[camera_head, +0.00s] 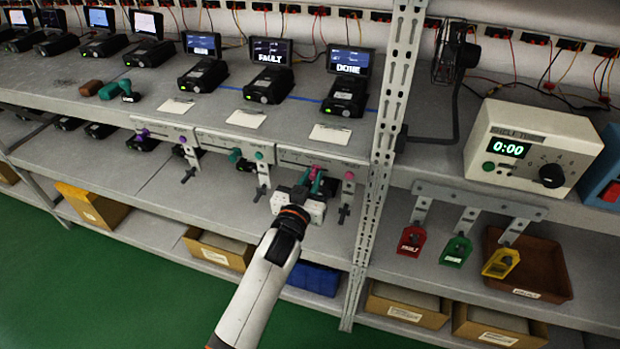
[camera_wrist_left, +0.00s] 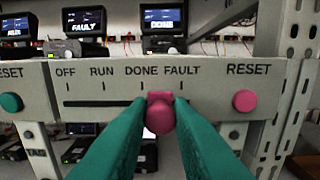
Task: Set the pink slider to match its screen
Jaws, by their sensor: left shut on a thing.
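The pink slider (camera_wrist_left: 160,113) sits in a slot on a grey panel (camera_wrist_left: 215,112) marked OFF, RUN, DONE and FAULT. It stands between the DONE and FAULT marks. My left gripper (camera_wrist_left: 160,125), with green fingers, is shut on the slider's knob. In the head view my left gripper (camera_head: 315,184) reaches the panel (camera_head: 296,157) at the shelf's front edge. The screen (camera_head: 348,61) on the shelf above that panel reads DONE; it also shows in the wrist view (camera_wrist_left: 162,17). A round pink RESET button (camera_wrist_left: 245,101) is right of the slot. My right gripper is not in view.
Neighbouring panels carry a teal slider (camera_head: 235,155) and a purple slider (camera_head: 143,134). A perforated metal post (camera_head: 380,150) stands just right of the pink panel. Red (camera_head: 411,241), green (camera_head: 456,251) and yellow (camera_head: 500,263) tags hang farther right.

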